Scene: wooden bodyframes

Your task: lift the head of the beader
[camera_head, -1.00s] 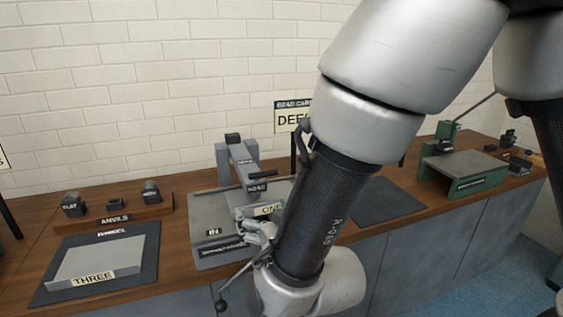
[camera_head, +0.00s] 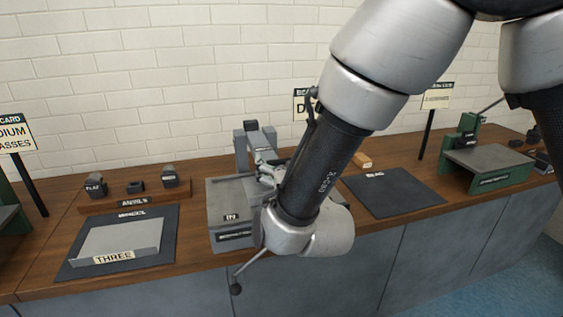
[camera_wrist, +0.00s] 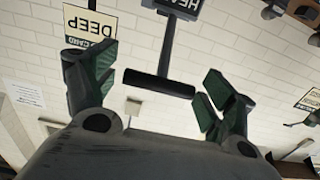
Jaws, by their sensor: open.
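The beader (camera_head: 226,208) is a grey machine on the wooden bench, with a flat base marked "IN" and an upright at the back. Its head (camera_head: 252,140) is partly hidden behind my gripper and forearm. My gripper (camera_head: 266,172) is above the base, close in front of the head. In the wrist view, which is upside down, a black crossbar handle (camera_wrist: 160,83) on a stem with a "HEAD" label (camera_wrist: 185,5) lies between the two spread fingers of my gripper (camera_wrist: 157,88). The fingers are open and do not visibly clamp the bar.
A tray marked "THREE" (camera_head: 100,256) lies on a dark mat at left, before an anvil rack (camera_head: 130,200). At right are a bare dark mat (camera_head: 393,192) and a green machine (camera_head: 487,168). Sign cards stand along the wall.

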